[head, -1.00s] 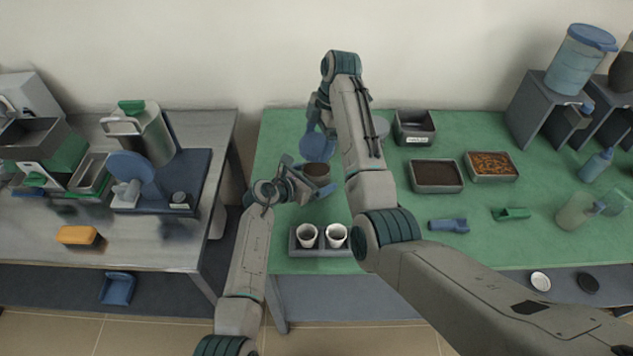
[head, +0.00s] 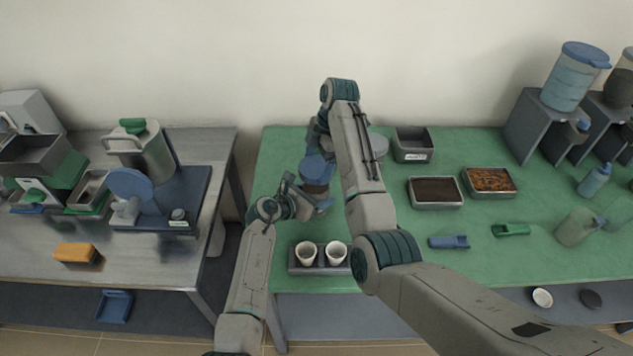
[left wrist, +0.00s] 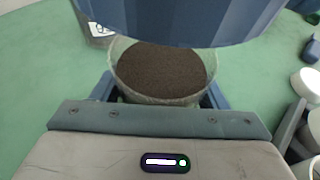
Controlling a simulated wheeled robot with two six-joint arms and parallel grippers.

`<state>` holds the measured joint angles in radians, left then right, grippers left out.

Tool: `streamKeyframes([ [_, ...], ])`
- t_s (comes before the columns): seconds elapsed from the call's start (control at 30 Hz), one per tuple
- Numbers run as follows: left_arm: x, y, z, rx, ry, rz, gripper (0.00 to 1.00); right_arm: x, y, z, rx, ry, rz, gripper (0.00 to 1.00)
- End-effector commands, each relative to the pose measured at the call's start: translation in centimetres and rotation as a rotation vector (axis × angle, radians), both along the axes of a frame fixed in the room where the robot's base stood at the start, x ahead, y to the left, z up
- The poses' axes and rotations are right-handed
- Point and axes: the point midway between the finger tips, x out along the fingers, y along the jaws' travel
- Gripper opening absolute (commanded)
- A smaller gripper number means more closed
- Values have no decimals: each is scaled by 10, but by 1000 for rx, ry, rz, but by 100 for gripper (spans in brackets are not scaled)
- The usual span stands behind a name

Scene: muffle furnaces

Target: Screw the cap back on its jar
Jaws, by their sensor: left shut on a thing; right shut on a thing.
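The jar (head: 315,190) is clear and holds dark brown powder. It stands upright between the fingers of my left gripper (head: 312,203), which is shut on it. In the left wrist view the jar (left wrist: 162,78) shows its open mouth facing up. The blue ribbed cap (head: 317,168) is held over the jar by my right gripper (head: 318,148), whose fingers are mostly hidden behind its arm. In the left wrist view the cap (left wrist: 185,18) hangs above the mouth and hides its far rim. The near part of the mouth is uncovered, so the cap appears apart from the jar.
A grey holder with two white cups (head: 320,254) sits close in front of my left gripper. Metal trays (head: 436,192) stand to the right on the green mat. A blue scoop (head: 449,242) and a green one (head: 510,230) lie nearer. Another bench (head: 150,250) stands left across a gap.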

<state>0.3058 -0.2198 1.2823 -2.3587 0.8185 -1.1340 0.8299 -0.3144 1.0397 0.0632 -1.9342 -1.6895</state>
Motion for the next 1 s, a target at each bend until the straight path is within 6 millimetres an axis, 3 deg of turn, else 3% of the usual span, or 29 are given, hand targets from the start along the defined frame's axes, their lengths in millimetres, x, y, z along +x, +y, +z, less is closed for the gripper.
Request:
streamKeyframes([
  [0.23,0,0,0,0,0,0,26,0,0,-30,1,0,1,55],
  [0.77,0,0,0,0,0,0,26,0,0,-32,1,-1,1,55],
  [1.0,0,0,0,0,0,0,26,0,0,-43,1,0,1,55],
])
